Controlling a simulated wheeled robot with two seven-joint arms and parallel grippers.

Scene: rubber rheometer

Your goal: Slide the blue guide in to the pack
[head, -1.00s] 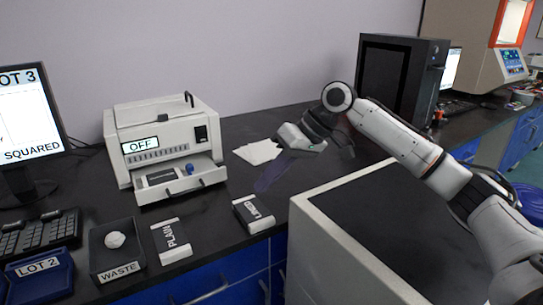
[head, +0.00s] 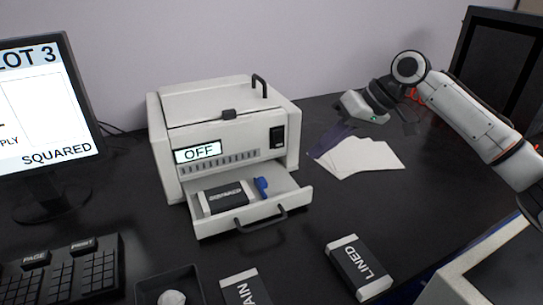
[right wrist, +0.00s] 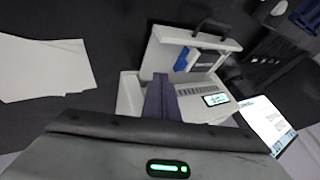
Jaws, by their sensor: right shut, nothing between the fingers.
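The blue guide (head: 261,187) stands in the printer's open drawer (head: 250,229), just right of the dark pack (head: 226,198) with white ends lying there. Whether guide and pack touch I cannot tell. In the right wrist view the guide (right wrist: 182,60) and pack (right wrist: 206,61) also show inside the drawer. My right gripper (head: 328,143) hangs right of the printer, above the table near the loose paper sheets, apart from the drawer. Its dark bluish fingers (right wrist: 160,95) are shut together and empty. My left gripper is not in view.
The white printer (head: 222,125) shows OFF. White sheets (head: 358,158) lie right of it. A LINED pack (head: 358,266), a second, partly cut-off pack (head: 246,290) and a waste tray (head: 166,284) are in front. A monitor (head: 45,110) and keyboard (head: 62,270) stand left.

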